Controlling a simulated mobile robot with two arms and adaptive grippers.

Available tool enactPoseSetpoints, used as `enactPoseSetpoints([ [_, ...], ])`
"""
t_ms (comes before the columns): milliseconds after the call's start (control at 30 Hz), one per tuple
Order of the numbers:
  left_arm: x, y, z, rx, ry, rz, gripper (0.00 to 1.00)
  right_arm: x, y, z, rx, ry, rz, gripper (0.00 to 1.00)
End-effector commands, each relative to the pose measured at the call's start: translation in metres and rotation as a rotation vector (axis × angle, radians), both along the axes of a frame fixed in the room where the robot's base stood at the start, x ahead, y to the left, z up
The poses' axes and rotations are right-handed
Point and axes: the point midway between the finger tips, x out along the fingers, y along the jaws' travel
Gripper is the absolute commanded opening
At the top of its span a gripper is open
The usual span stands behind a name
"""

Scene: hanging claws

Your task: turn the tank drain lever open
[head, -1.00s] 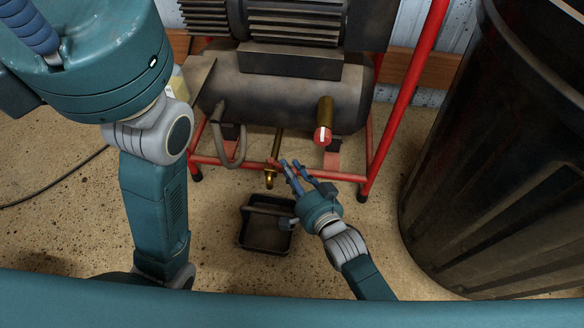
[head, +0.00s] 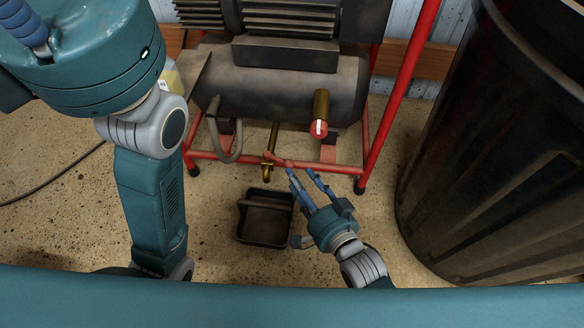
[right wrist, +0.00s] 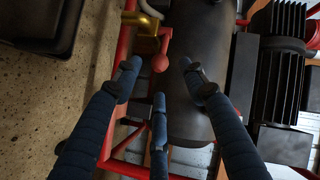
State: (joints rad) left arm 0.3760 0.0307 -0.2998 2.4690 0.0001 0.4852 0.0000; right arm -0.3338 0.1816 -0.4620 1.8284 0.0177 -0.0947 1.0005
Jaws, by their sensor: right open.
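The tank drain lever (head: 279,160) is a short red handle on a brass valve (head: 268,168) low under the dark tank (head: 285,92). It points right from the valve in the head view. In the right wrist view the lever (right wrist: 162,52) ends in a red ball, ahead of the fingers. My right gripper (head: 303,172) is open and empty, its fingertips just below and right of the lever, with a gap to the ball in the wrist view. My left gripper (head: 28,25) shows only in part at the upper left; its fingertips are out of frame.
A black pan (head: 242,228) stands on the floor below the valve. A second brass fitting with a red and white end (head: 319,128) sticks out of the tank. The red frame (head: 385,112) surrounds the tank. A large dark bin (head: 490,160) stands at right.

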Motion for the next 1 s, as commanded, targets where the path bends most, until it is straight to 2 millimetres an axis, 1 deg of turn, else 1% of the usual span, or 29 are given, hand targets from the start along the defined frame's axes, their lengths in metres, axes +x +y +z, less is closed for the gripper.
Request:
enactPoseSetpoints([
  [33,0.0,0.0,0.0,0.0,0.0,0.0,0.4,-0.01,-0.005,0.001,-0.002,0.002,0.001,0.42],
  [100,0.0,0.0,0.0,0.0,0.0,0.0,0.4,-0.02,-0.011,0.004,-0.001,0.001,0.001,0.42],
  [200,0.0,0.0,0.0,0.0,0.0,0.0,0.4,-0.031,-0.017,0.007,-0.001,0.001,0.001,0.42],
  [300,0.0,0.0,0.0,0.0,0.0,0.0,0.4,-0.037,-0.02,0.009,0.0,0.0,0.0,0.42],
  [900,0.0,0.0,0.0,0.0,0.0,0.0,0.4,-0.039,-0.021,0.011,0.0,-0.002,0.0,0.42],
  [967,0.001,0.0,0.0,0.0,0.004,0.0,0.4,-0.037,-0.021,0.016,-0.001,-0.013,0.0,0.42],
  [1000,0.003,0.0,0.001,0.0,0.01,0.0,0.4,-0.035,-0.021,0.024,-0.001,-0.033,0.0,0.42],
])
